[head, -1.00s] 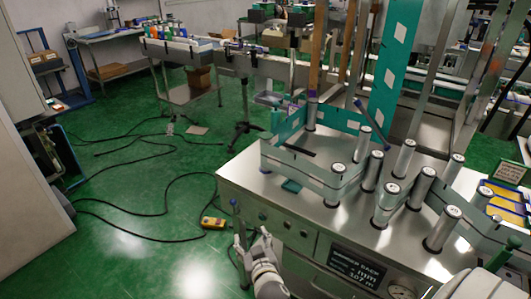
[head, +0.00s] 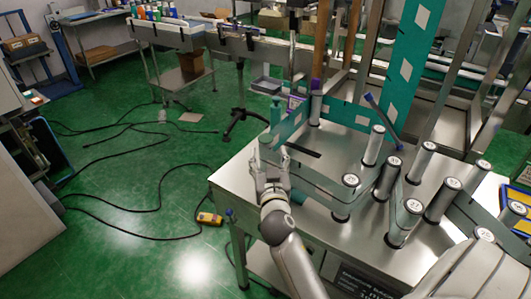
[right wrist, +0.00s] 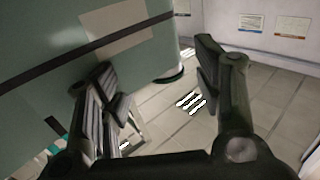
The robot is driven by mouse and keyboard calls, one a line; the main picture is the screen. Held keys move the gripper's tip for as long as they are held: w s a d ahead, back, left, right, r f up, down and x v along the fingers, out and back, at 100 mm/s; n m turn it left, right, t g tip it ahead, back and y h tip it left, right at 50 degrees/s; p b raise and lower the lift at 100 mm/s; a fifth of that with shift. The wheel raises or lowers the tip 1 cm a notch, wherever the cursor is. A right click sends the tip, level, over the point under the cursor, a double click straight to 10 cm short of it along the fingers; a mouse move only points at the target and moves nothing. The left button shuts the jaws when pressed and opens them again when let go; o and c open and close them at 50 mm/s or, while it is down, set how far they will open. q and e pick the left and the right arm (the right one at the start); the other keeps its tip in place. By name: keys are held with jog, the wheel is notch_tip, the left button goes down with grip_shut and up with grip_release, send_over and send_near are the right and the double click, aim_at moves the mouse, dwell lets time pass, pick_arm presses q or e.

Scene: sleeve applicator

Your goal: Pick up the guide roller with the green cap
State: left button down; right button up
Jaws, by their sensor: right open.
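Silver guide rollers with pale numbered caps stand on the machine top, such as one (head: 374,147) at the middle and one (head: 345,197) nearer my gripper. A teal upright piece (head: 275,112) stands at the back left of the machine. My right gripper (head: 270,166) is open and empty at the machine's left edge, in front of the film corner; it covers part of the tabletop. In the right wrist view its open fingers (right wrist: 162,90) are beside a large pale-green surface (right wrist: 60,50). My left gripper is out of view.
Teal film (head: 320,180) runs between the rollers. A purple-capped post (head: 316,102) stands at the back. A yellow device (head: 209,218) and black cables lie on the green floor, left of the machine. A small table (head: 182,82) stands farther back.

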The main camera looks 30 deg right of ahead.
aim_at(266, 152)
jog(key=shift+w+d, duration=0.2)
jog(key=shift+w, duration=0.15)
jog(key=shift+w+d+f, duration=0.1)
jog(key=shift+w, duration=0.15)
jog(key=x, duration=0.2)
jog(key=p+x, duration=0.1)
jog(key=x, duration=0.1)
jog(key=shift+w+f, duration=0.1)
jog(key=shift+f, duration=0.1)
jog(key=shift+w+d+f, duration=0.1)
jog(key=shift+w, duration=0.1)
jog(key=shift+c, duration=1)
jog(key=c, duration=0.7)
jog(key=shift+c, duration=1.4)
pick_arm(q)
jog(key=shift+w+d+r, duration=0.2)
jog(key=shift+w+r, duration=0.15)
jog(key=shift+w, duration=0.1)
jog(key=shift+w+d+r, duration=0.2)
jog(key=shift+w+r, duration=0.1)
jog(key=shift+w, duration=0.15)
